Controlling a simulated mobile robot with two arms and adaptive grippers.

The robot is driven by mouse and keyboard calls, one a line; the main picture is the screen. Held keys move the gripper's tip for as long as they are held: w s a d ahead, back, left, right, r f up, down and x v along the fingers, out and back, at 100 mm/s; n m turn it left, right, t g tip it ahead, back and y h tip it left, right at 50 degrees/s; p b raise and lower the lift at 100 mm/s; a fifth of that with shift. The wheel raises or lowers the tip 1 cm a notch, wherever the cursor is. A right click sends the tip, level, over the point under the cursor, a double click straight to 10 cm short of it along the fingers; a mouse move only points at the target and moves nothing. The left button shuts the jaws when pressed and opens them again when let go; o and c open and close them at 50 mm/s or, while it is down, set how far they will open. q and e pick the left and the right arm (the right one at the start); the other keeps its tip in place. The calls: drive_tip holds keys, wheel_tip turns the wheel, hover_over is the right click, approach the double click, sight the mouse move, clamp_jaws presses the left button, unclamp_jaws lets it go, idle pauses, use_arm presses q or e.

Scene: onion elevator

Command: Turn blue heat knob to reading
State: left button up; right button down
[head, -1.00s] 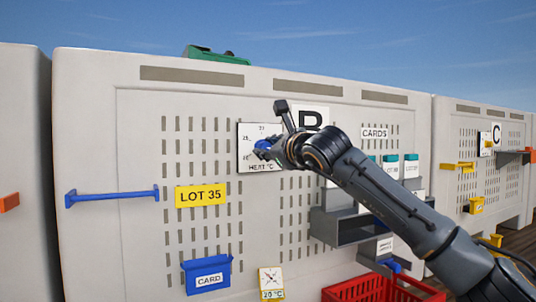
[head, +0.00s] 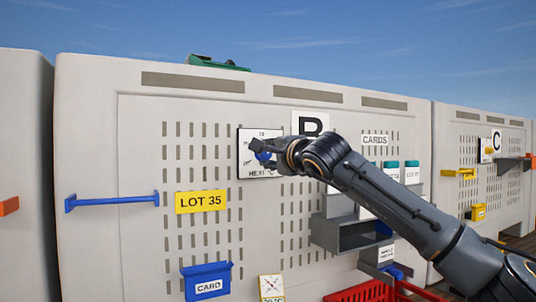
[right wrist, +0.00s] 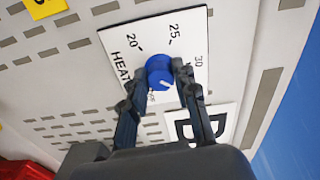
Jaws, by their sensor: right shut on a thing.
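The blue heat knob (head: 263,155) sits on a white dial plate (head: 246,136) on the pale wall panel, with HEAT °C printed below it. In the right wrist view the knob (right wrist: 160,72) is between the fingertips of my right gripper (right wrist: 161,75), one finger on each side, and the gripper is shut on it. The numbers 20, 25 and 30 show around the knob. A small white mark shows on the knob's near, lower-right side; the exact reading is unclear. In the head view my right gripper (head: 262,152) partly covers the dial. My left gripper is out of view.
A small dial gauge (head: 271,284) is cut off at the bottom edge. Around the plate are a yellow LOT 35 sign (head: 203,201), a blue rail (head: 112,201), a blue card box (head: 207,279), a grey shelf (head: 345,236) and a red crate (head: 365,292).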

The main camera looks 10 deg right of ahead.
drive_tip(key=n, duration=0.4)
drive_tip(key=shift+n+p, duration=0.3)
drive_tip(key=shift+p, duration=0.05)
drive_tip(key=n+p, duration=0.1)
drive_tip(key=n, duration=0.2)
drive_tip(key=shift+f+n, duration=0.1)
drive_tip(key=shift+n, duration=0.3)
drive_tip(key=n+p, duration=0.1)
drive_tip(key=n, duration=0.2)
drive_tip(key=shift+d+n, duration=0.1)
drive_tip(key=shift+n, duration=0.2)
drive_tip(key=n+p, duration=0.1)
drive_tip(key=n, duration=0.3)
drive_tip(key=n+p, duration=0.2)
drive_tip(key=n, duration=0.3)
drive_tip(key=shift+d, duration=0.1)
drive_tip(key=n+p, duration=0.1)
drive_tip(key=n, duration=0.2)
drive_tip(key=shift+n+p, duration=0.3)
drive_tip(key=n+p, duration=0.1)
drive_tip(key=n, duration=0.3)
drive_tip(key=shift+w+p, duration=0.1)
drive_tip(key=shift+p, duration=0.25)
drive_tip(key=shift+n+p, duration=0.75)
drive_tip(key=shift+n, duration=0.85)
drive_tip(key=shift+d, duration=0.1)
